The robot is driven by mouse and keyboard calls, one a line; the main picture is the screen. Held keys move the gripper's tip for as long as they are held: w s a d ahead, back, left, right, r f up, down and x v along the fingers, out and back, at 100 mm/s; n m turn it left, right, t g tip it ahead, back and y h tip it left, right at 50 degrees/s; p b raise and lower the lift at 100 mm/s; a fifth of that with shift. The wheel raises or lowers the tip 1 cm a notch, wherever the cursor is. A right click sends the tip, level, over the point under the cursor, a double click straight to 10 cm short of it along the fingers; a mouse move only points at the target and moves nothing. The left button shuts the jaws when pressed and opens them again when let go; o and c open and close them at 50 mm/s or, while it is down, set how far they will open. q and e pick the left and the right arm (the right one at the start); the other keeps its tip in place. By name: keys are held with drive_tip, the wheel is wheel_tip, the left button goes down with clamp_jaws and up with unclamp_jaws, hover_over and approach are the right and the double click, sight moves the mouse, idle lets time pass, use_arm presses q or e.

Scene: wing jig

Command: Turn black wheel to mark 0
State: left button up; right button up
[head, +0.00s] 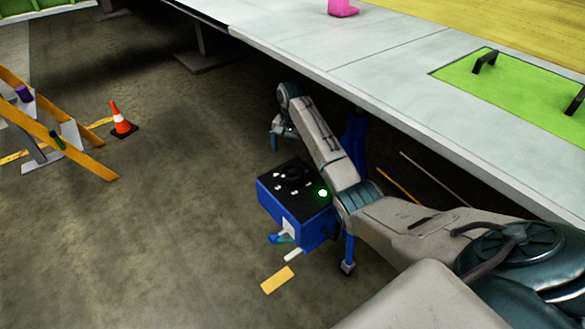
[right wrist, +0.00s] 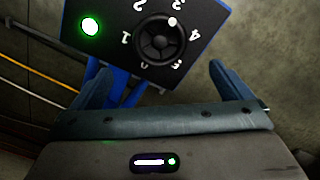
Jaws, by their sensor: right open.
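The black wheel (right wrist: 158,44) sits on the black top of a blue box (head: 270,204). In the right wrist view, white figures ring it, with 1, 2, 3, 4 and 5 readable and a lower-left mark less clear. A white dot on the wheel's rim points between 3 and 4. The wheel is small and dark in the head view (head: 292,172). My right gripper (right wrist: 162,84) is open and empty, its fingers apart and clear of the wheel. In the head view it hangs beyond the box (head: 275,142). My left gripper is out of view.
A green light (head: 323,193) glows on the box top. The long grey table (head: 385,85) runs close along the right. A traffic cone (head: 122,120) and an orange trestle (head: 60,140) stand at left. The floor between is clear.

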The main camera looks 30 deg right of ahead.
sight(292, 170)
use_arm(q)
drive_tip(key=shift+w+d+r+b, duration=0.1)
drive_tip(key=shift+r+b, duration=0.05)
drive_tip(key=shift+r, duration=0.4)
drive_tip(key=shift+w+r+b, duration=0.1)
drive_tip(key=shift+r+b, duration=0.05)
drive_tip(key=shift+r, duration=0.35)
use_arm(e)
wheel_tip(292, 170, down, 9)
drive_tip(key=c, duration=1)
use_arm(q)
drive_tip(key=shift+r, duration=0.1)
use_arm(e)
drive_tip(key=shift+r, duration=0.1)
